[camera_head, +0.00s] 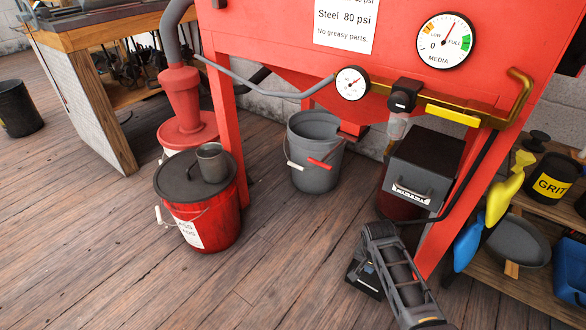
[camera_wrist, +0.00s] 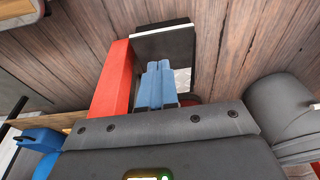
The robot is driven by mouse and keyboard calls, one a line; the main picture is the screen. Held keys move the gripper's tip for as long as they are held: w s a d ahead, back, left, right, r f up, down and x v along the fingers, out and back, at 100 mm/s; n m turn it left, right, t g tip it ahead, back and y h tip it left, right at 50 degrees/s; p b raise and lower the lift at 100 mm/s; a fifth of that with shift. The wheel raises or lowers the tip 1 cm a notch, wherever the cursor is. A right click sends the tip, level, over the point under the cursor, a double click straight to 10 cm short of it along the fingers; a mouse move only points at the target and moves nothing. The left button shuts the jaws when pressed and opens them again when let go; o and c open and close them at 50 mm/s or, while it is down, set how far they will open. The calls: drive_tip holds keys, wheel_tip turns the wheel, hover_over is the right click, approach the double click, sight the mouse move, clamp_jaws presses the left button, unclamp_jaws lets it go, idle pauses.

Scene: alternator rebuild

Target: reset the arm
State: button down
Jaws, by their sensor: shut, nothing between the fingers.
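My gripper (camera_wrist: 158,84) shows in the wrist view as two blue fingers side by side, shut and with nothing between them. A red post of the blasting cabinet is just to its left in that view, and a dark box with a pale edge is beyond the fingertips. In the head view my grey arm is at the lower right, in front of the cabinet's front leg. I cannot make out the fingertips there.
The red cabinet (camera_head: 290,40) has gauges and a brass pipe. Under it are a grey bucket (camera_head: 312,165) and a dark box (camera_head: 425,160). A red lidded bucket (camera_head: 205,220) stands left, a shelf with a grit tub (camera_head: 552,180) right. The front-left wooden floor is clear.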

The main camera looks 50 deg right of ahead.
drive_tip(key=s+a+r+n+t+h, duration=0.1)
drive_tip(key=s+a+r+n+t, duration=0.2)
drive_tip(key=a, duration=0.4)
drive_tip(key=s+a+r+n+t+h, duration=0.1)
drive_tip(key=s+a+r+n+t, duration=0.15)
drive_tip(key=a+n, duration=0.4)
drive_tip(key=s+a+r+n+t+y, duration=0.1)
drive_tip(key=s+a+r+n+t, duration=0.15)
drive_tip(key=a+r, duration=0.4)
drive_tip(key=s+a+r+n+t+y, duration=0.1)
drive_tip(key=s+a+r+t, duration=0.2)
drive_tip(key=a+r, duration=0.4)
drive_tip(key=s+a+r+n+t+y+p, duration=0.1)
drive_tip(key=s+a+r+n+p, duration=0.1)
drive_tip(key=r+p, duration=0.9)
drive_tip(key=s+a+r+n+t+y+p, duration=0.1)
drive_tip(key=r+p, duration=1)
drive_tip(key=r, duration=1.8)
drive_tip(key=shift+s+a+n+t, duration=0.45)
drive_tip(key=shift+n+t, duration=0.05)
drive_tip(key=shift+t, duration=0.3)
drive_tip(key=shift+w, duration=0.1)
